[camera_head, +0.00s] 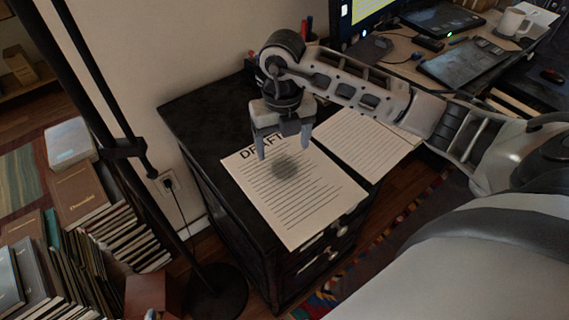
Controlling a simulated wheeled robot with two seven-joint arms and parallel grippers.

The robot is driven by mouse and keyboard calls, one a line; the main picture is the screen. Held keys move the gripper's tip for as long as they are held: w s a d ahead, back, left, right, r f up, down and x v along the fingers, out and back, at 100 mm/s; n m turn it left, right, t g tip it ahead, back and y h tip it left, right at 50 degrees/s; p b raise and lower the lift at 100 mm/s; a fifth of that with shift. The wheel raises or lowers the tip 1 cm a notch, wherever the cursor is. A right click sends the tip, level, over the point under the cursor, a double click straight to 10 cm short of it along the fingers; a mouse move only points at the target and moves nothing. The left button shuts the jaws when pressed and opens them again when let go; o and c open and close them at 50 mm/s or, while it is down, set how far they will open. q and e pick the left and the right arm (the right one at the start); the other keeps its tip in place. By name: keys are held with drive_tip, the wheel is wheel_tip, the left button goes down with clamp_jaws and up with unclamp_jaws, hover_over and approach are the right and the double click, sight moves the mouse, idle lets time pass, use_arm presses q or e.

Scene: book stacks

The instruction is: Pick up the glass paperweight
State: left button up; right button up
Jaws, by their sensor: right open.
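A round, smoky, see-through patch that looks like the glass paperweight (286,167) lies on a printed page headed "DRAFT" (310,205). Its outline is soft, so I cannot fully tell glass from shadow. The page lies on top of a black drawer cabinet (195,125). My right gripper (283,145) points down over the page, its fingers apart and empty. In the picture its fingertips are just above the patch; I cannot tell the exact height. My left gripper is not in view.
A second printed page (365,145) lies right of the first. A desk with a monitor (362,15), a laptop (470,62) and a white mug (512,22) stands behind. Book stacks (85,215) and a lamp pole (120,150) are at the left.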

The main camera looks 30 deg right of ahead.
sight(285, 160)
drive_tip(key=shift+s+d+f+p, duration=0.1)
drive_tip(key=shift+f+p, duration=0.05)
drive_tip(key=shift+f, duration=1.4)
drive_tip(key=shift+d+f+p, duration=0.1)
drive_tip(key=shift+f+p, duration=0.05)
drive_tip(key=shift+f, duration=1.35)
drive_tip(key=c, duration=1.2)
